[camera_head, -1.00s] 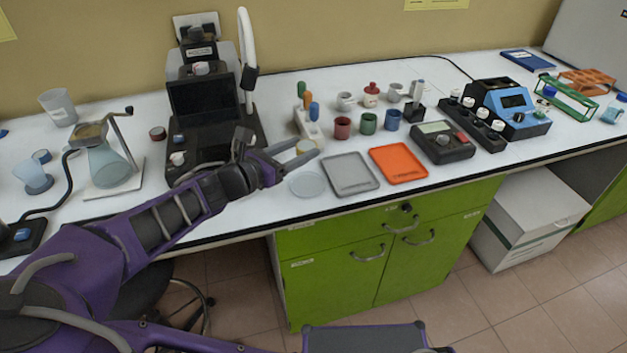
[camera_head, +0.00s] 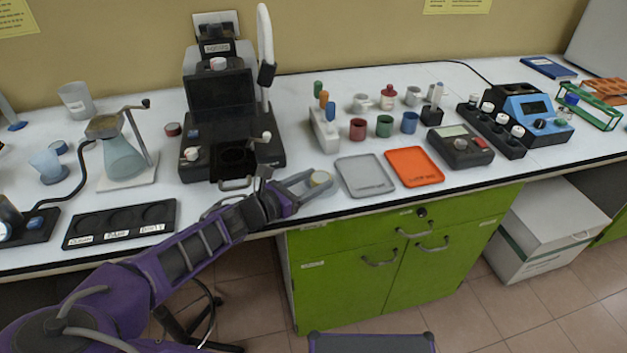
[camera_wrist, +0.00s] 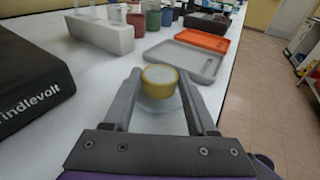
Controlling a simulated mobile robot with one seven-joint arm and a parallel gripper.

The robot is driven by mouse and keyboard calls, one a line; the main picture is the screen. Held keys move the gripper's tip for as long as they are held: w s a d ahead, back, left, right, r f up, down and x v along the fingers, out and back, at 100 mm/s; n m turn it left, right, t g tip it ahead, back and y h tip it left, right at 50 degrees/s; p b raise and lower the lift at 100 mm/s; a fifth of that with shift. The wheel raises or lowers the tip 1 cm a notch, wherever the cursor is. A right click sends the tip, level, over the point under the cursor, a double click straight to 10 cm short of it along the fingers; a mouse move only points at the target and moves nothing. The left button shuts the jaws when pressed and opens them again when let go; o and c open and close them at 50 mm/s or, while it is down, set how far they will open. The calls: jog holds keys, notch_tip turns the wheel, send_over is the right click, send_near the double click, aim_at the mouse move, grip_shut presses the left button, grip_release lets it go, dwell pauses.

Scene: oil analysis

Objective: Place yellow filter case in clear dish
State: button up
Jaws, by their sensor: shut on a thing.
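The yellow filter case (camera_head: 320,180) is a small round case with a pale top. My gripper (camera_head: 312,182) is shut on it near the front edge of the bench. In the wrist view, the case (camera_wrist: 160,82) sits upright between the two fingertips (camera_wrist: 161,85). The clear dish (camera_wrist: 172,112) shows faintly beneath and around the case in the wrist view, partly hidden by the case and fingers. I cannot tell whether the case touches the dish. In the head view the dish is mostly hidden by my gripper.
A grey tray (camera_head: 364,176) lies just right of my gripper, with an orange tray (camera_head: 414,167) beyond it. A white block with coloured-handled tools (camera_head: 325,130) stands behind. A black machine (camera_head: 230,120) stands to the left. The bench's front edge is close.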

jog(key=o, duration=1.3)
jog(key=shift+f, duration=0.1)
jog(key=shift+a+r, duration=0.1)
jog(key=shift+r, duration=0.1)
jog(key=p+v, duration=0.1)
jog(key=v, duration=1)
jog(key=shift+s+a, duration=0.25)
jog(key=shift+s, duration=0.1)
